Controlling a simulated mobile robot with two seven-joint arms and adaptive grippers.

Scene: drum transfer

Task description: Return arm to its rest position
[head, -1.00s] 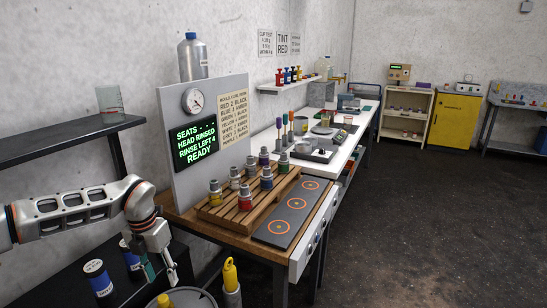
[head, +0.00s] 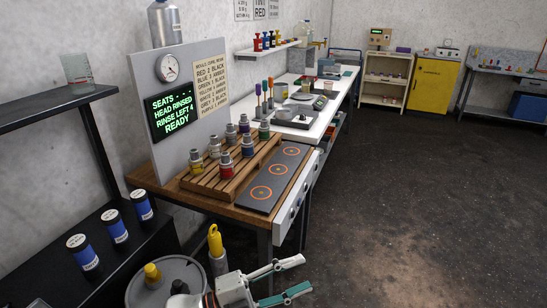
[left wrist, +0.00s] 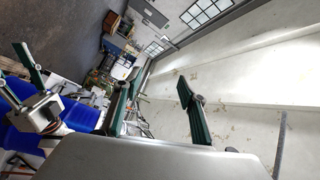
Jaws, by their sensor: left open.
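My left gripper (head: 306,273) is at the bottom of the head view, its two green-padded fingers spread apart with nothing between them. It is in front of the wooden bench, over the dark floor, and touches nothing I can see. In the left wrist view its two fingers (left wrist: 158,78) stand apart, with pale wall behind them. Another gripper, my right one (left wrist: 18,78), shows at the left edge of that view with its dark green fingers apart and empty. The right arm is not in the head view.
The wooden bench (head: 245,222) holds a slatted rack (head: 192,184) of small capped bottles and a dark plate (head: 262,192) with orange rings. A grey drum (head: 198,270) and a yellow-topped cylinder (head: 216,245) stand close to the left gripper. Blue-labelled jars (head: 84,252) are at left. Floor at right is clear.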

